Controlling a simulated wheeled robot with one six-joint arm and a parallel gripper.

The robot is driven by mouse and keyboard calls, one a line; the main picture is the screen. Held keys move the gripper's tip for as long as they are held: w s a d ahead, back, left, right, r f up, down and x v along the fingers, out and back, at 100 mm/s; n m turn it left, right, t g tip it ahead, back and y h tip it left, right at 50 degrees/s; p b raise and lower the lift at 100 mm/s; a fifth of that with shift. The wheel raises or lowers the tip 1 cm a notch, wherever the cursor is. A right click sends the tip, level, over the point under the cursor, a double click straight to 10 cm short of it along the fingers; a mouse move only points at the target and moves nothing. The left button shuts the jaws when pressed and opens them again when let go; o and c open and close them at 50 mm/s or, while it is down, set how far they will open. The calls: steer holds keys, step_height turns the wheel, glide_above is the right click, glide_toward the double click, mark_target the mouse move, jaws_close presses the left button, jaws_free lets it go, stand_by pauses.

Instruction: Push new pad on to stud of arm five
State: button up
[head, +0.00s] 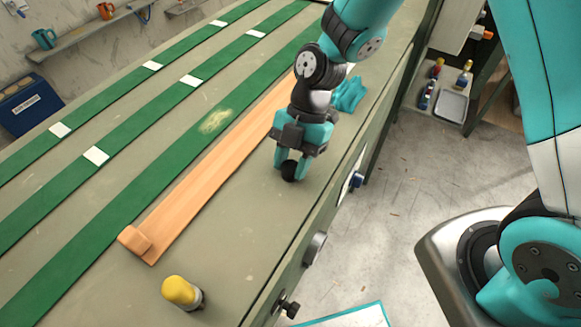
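My gripper (290,167) is over the grey-green table (245,243), to the right of the long veneer strip. Its teal fingers are on either side of a small round black piece (289,171), which looks like the pad. The piece is at fingertip height, low over the table; I cannot tell whether it touches the surface. I cannot make out a stud or any arm marked five in this view.
A wooden block (132,240) lies on the near end of the veneer strip (205,175). A yellow-topped container (180,292) stands near the front. Teal gloves (350,93) lie behind my gripper. Green belts (130,188) run along the table. Knobs (314,247) line its right edge.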

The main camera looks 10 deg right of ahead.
steer(key=shift+r+p, duration=1.65)
steer(key=shift+r, duration=0.85)
